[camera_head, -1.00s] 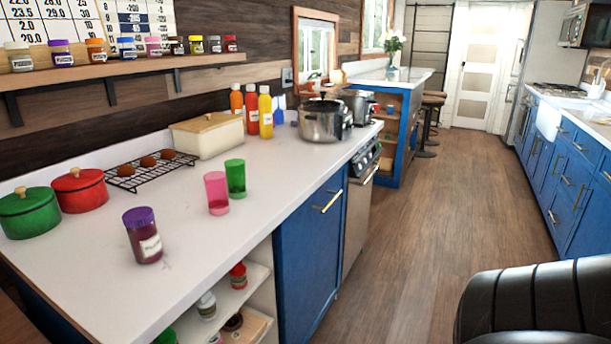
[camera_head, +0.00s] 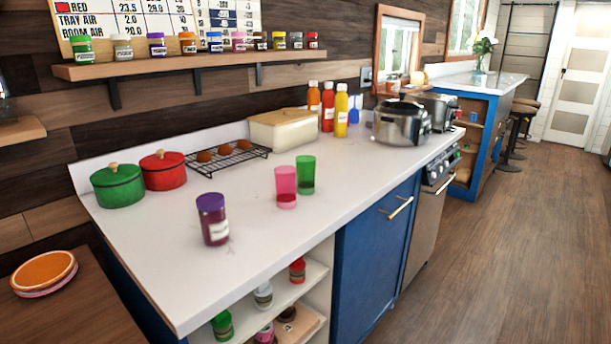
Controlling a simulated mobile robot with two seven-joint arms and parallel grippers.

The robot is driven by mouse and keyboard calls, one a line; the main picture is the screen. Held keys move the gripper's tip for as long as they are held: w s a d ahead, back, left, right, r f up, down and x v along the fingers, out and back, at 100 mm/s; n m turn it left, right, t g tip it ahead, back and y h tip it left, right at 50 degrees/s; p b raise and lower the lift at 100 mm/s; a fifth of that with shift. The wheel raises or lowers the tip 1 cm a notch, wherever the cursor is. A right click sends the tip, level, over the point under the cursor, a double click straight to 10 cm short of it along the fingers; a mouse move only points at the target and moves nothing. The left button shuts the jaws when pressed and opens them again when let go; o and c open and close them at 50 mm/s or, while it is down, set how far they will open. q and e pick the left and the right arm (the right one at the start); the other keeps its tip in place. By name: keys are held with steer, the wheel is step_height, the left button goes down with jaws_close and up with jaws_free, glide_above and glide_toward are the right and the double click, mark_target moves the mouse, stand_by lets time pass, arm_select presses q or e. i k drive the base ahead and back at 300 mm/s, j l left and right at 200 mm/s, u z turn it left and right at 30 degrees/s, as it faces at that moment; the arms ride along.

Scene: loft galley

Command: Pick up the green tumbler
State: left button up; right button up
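The green tumbler (camera_head: 306,174) stands upright on the white counter (camera_head: 330,215), near its front edge. A pink tumbler (camera_head: 286,187) stands just to its left and slightly nearer, and the two look close together. Neither of my grippers is in the head view.
A purple-lidded jar (camera_head: 212,219) stands nearer on the counter. Green (camera_head: 118,186) and red (camera_head: 163,171) pots, a cooling rack (camera_head: 228,158), a bread box (camera_head: 283,131), bottles (camera_head: 327,108) and a steel pot (camera_head: 399,123) stand behind. Floor (camera_head: 500,250) at the right is clear.

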mark_target(306, 164)
steer(key=l+u, duration=0.1)
steer(key=u, duration=0.75)
steer(key=l+u, duration=0.85)
steer(key=k+l+u, duration=0.2)
steer(key=l, duration=0.2)
steer(key=l+u, duration=0.2)
steer(key=l, duration=0.25)
